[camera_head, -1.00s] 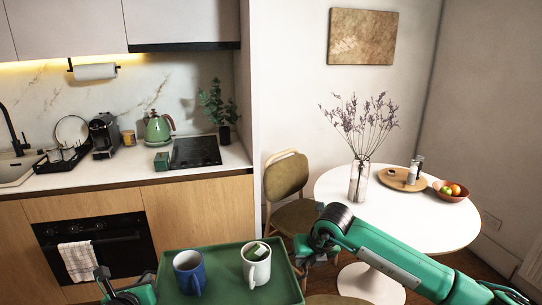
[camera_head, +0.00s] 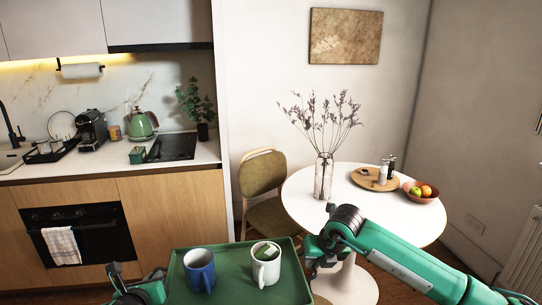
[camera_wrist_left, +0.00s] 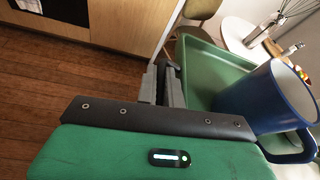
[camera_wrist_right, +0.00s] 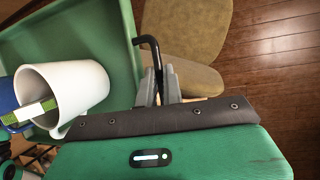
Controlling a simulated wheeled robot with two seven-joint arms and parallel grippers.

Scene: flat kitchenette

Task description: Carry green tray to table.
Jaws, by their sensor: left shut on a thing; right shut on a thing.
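The green tray (camera_head: 232,291) is held level in front of me at the bottom of the head view. It carries a blue mug (camera_head: 199,270) on the left and a white mug (camera_head: 266,264) on the right, both upright. A small green-and-white item sticks out of the white mug. My left gripper (camera_head: 160,276) is shut on the tray's left side; its fingers also show in the left wrist view (camera_wrist_left: 165,85). My right gripper (camera_head: 308,254) is shut on the tray's right side, at a black handle (camera_wrist_right: 150,48) in the right wrist view. The white round table (camera_head: 400,208) stands ahead to the right, apart from the tray.
On the table are a vase of dried stems (camera_head: 323,176), a round wooden board (camera_head: 370,183) with bottles and a fruit bowl (camera_head: 414,197). The table's near part is clear. An olive chair (camera_head: 262,178) stands left of it. The kitchen counter (camera_head: 100,166) is at left.

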